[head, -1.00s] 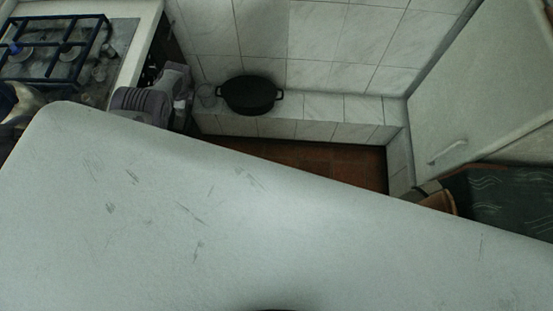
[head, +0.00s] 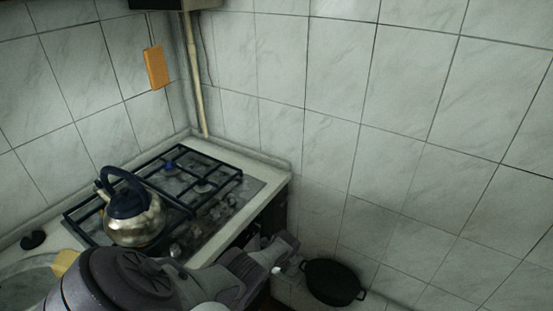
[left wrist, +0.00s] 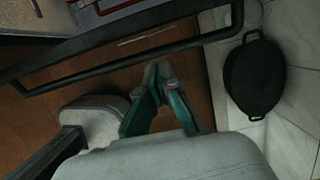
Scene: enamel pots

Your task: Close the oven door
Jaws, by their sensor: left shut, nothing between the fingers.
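The oven sits under the gas stove (head: 215,185); in the head view only part of its dark front (head: 268,218) shows, beside my left arm. In the left wrist view a long black handle bar (left wrist: 130,62) runs across the picture, along a dark edge of what looks like the oven door (left wrist: 80,42). How far the door stands open I cannot tell. My left gripper (left wrist: 158,72) is shut and empty, its tips just below the bar in the picture; contact is unclear. My left arm hides the lower oven in the head view. My right gripper is out of view.
A metal kettle (head: 135,222) stands on the stove. A black pot (head: 333,282) stands on the tiled ledge right of the oven; it also shows in the left wrist view (left wrist: 254,75). Tiled walls (head: 400,140) close off the corner. Brown floor (left wrist: 50,120) lies below the gripper.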

